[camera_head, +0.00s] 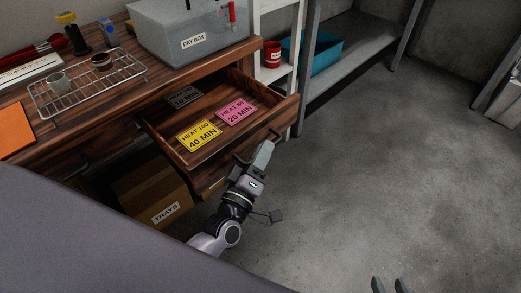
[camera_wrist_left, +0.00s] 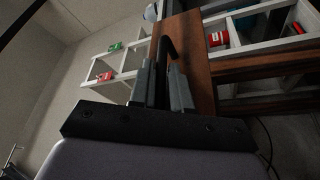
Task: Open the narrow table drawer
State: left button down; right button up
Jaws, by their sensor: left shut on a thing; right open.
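The narrow table drawer (camera_head: 222,145) is pulled out from the wooden table, and its inside shows. A yellow card (camera_head: 199,135), a pink card (camera_head: 237,112) and a grey card (camera_head: 184,97) lie in it. My left gripper (camera_head: 262,153) is at the drawer's front, shut on its dark handle (camera_head: 242,160). In the left wrist view the handle (camera_wrist_left: 166,48) rises between the two fingers of the left gripper (camera_wrist_left: 165,88). My right gripper (camera_head: 390,286) shows only its fingertips at the bottom edge, apart and empty, over the floor.
A dry box (camera_head: 190,35) and a wire rack (camera_head: 88,85) with small items stand on the tabletop (camera_head: 75,125). A cardboard trays box (camera_head: 150,193) stands below the table. A shelf with a blue bin (camera_head: 312,52) is behind. The floor (camera_head: 390,150) to the right is clear.

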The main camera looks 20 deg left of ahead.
pick_arm(q)
jog(key=c, duration=1.2)
grip_release()
jog(key=shift+o, duration=0.2)
jog(key=v, duration=0.7)
jog(key=shift+p, duration=0.35)
jog(key=shift+s, duration=0.1)
